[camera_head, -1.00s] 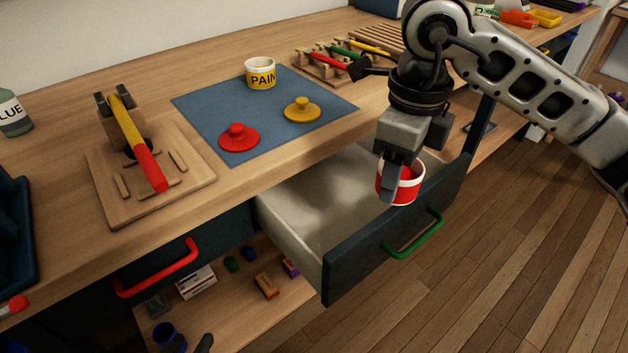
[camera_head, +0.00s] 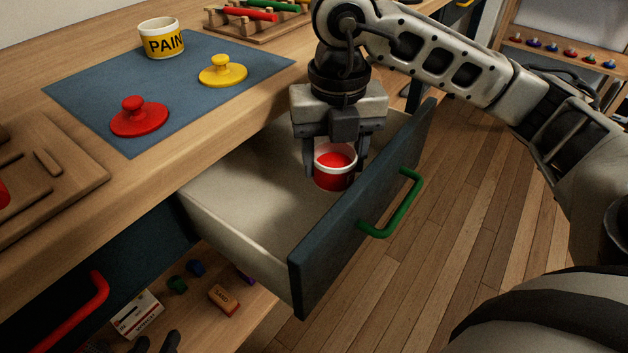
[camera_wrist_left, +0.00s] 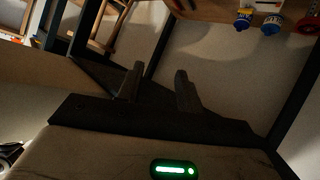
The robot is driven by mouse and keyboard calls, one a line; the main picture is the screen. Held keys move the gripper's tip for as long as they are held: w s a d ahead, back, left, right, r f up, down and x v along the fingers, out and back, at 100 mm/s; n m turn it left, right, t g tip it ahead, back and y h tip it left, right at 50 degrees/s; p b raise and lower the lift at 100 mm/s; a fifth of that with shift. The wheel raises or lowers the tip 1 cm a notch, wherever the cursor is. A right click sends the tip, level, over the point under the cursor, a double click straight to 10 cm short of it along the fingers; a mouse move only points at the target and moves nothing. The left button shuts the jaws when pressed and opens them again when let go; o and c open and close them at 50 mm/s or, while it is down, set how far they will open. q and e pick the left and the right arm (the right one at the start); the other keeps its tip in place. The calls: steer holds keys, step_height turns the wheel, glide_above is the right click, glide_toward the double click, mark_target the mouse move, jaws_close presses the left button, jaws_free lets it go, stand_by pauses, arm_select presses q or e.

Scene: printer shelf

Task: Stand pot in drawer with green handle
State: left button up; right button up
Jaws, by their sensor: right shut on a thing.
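The pot (camera_head: 335,168) is red with a white rim and red contents. It is upright, inside the open drawer's outline near its front panel. My right gripper (camera_head: 335,172) points down and is shut on the pot, one finger on each side. I cannot tell whether the pot's base touches the drawer floor. The drawer (camera_head: 235,215) is pulled out, with a pale inside and a dark blue front carrying a green handle (camera_head: 396,208). In the left wrist view, my left gripper (camera_wrist_left: 158,88) has its fingers apart with nothing between them.
On the worktop, a blue mat (camera_head: 110,85) holds a yellow paint pot (camera_head: 162,40), a red lid (camera_head: 138,117) and a yellow lid (camera_head: 222,70). A red-handled drawer (camera_head: 85,300) is at the lower left. A lower shelf holds small boxes. The drawer's left part is empty.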

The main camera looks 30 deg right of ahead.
mark_target(332, 202)
steer(key=shift+f, duration=0.85)
step_height(332, 202, down, 3)
steer(key=shift+f+b, duration=0.1)
steer(key=shift+b, duration=0.55)
arm_select(q)
steer(key=shift+d+r+t, duration=0.25)
steer(key=shift+r+t, duration=0.15)
steer(key=shift+r, duration=0.3)
arm_select(e)
steer(key=shift+f, duration=0.1)
arm_select(q)
steer(key=shift+f, duration=0.1)
arm_select(e)
steer(key=shift+f, duration=0.1)
steer(key=shift+f, duration=0.2)
arm_select(q)
steer(key=shift+h, duration=0.3)
arm_select(e)
steer(key=o, duration=1.1)
steer(key=shift+r, duration=0.1)
steer(key=shift+c, duration=0.2)
